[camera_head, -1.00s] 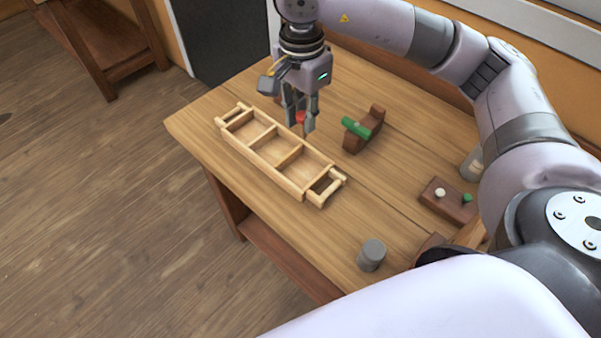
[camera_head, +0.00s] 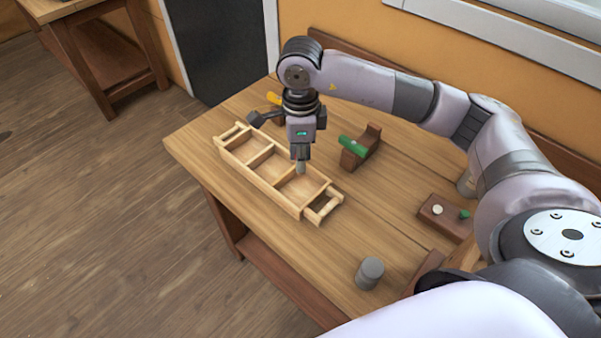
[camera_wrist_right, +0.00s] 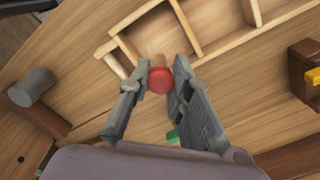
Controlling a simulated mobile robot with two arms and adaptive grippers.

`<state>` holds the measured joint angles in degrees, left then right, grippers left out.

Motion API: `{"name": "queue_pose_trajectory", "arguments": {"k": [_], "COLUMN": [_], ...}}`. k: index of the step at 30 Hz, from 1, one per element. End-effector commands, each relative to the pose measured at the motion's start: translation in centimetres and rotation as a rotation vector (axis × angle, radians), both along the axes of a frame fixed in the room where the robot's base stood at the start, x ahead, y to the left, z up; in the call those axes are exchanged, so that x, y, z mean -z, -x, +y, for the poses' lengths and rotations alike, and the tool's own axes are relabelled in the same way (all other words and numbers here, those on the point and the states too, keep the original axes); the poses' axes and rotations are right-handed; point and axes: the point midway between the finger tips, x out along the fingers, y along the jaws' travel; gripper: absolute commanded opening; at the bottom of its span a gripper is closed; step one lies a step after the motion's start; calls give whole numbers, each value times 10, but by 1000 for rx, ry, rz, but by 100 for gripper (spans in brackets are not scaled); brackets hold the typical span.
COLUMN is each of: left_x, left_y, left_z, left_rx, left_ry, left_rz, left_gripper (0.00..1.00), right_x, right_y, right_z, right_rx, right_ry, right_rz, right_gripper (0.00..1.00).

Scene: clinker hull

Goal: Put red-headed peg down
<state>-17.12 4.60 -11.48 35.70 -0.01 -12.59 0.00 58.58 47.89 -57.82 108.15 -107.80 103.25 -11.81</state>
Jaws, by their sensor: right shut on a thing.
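The red-headed peg (camera_wrist_right: 160,80) is held between the fingers of my right gripper (camera_wrist_right: 163,68). In the wrist view its round red head faces the camera and a short wooden shaft points away. In the head view my right gripper (camera_head: 300,167) hangs fingers-down over the near right part of the pale wooden tray-like frame with crosspieces (camera_head: 264,182). The fingers hide the peg there. I cannot tell whether the peg's tip touches anything. My left gripper is out of view.
A brown cradle (camera_head: 370,141) with a green cylinder (camera_head: 353,146) stands right of the frame. A brown block (camera_head: 436,222) with a white and a green knob sits farther right. A grey cylinder (camera_head: 369,273) stands near the front edge. A yellow piece (camera_head: 273,98) shows behind my gripper.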

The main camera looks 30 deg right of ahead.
Motion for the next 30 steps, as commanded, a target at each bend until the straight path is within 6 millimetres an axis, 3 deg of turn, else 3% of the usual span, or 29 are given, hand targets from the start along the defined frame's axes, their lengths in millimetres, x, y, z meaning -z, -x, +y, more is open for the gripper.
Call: {"name": "queue_pose_trajectory", "arguments": {"k": [3, 8, 16, 29, 30], "left_x": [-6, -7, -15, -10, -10], "left_y": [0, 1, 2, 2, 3], "left_z": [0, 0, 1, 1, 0], "left_rx": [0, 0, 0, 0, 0], "left_ry": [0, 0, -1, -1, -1], "left_rz": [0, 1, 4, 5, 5], "left_gripper": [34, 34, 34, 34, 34], "right_x": [19, 32, 68, 77, 77], "right_y": [1, 0, 0, 0, 0], "right_z": [0, 0, 0, 0, 0], "right_rx": [0, 0, 0, -1, -1], "right_ry": [1, 0, 0, 0, 0], "right_rz": [2, 0, 1, -2, -2], "right_gripper": [9, 9, 9, 9, 20]}}
